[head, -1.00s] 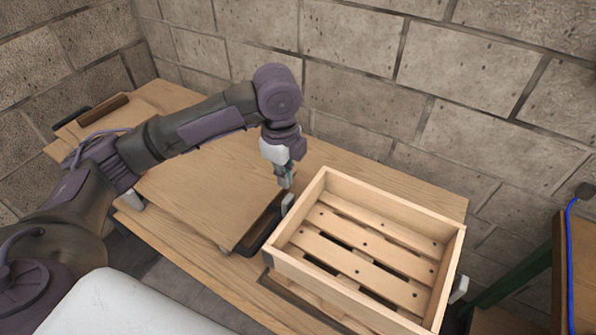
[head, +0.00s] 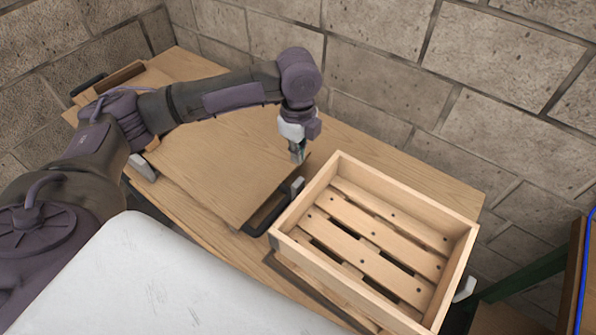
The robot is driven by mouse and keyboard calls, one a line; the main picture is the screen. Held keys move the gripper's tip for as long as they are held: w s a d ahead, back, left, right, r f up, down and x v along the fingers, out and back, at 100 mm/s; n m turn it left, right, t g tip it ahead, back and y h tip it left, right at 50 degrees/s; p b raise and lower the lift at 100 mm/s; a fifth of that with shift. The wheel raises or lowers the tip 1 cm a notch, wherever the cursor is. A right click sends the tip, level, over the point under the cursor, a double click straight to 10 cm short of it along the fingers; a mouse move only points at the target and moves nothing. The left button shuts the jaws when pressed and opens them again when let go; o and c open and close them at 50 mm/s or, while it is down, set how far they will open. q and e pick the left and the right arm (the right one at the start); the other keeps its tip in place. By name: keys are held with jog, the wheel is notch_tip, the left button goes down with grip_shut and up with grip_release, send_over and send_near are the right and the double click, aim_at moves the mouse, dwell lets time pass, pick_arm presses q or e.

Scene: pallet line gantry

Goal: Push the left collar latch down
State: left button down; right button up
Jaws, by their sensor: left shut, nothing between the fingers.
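The wooden collar (head: 310,188) is an open pale box frame on slatted boards, at right of centre in the head view. The left collar latch (head: 297,187) is a small grey lever on the collar's left side and looks upright. A similar grey latch (head: 465,289) sticks out on the right side. My left gripper (head: 299,157) is shut and empty, pointing down. In the picture it is just above the left latch, with a visible gap. My right gripper is out of view.
A flat brown panel (head: 215,165) with dark end handles lies left of the collar on the wooden table (head: 400,165). A block wall (head: 380,75) stands close behind. A white surface (head: 150,285) fills the lower left. A blue cable (head: 583,270) hangs at far right.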

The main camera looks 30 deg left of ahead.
aim_at(298, 182)
pick_arm(q)
notch_tip(298, 182, down, 8)
jog(key=shift+r+p, duration=0.1)
jog(key=shift+p, duration=0.8)
jog(key=shift+f, duration=0.2)
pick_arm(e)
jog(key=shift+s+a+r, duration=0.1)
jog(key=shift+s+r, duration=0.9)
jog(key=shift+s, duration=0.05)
pick_arm(q)
jog(key=shift+f, duration=0.1)
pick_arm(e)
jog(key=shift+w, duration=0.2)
pick_arm(q)
notch_tip(298, 182, down, 4)
jog(key=shift+r+b, duration=0.15)
jog(key=shift+b, duration=0.4)
jog(key=shift+s, duration=0.15)
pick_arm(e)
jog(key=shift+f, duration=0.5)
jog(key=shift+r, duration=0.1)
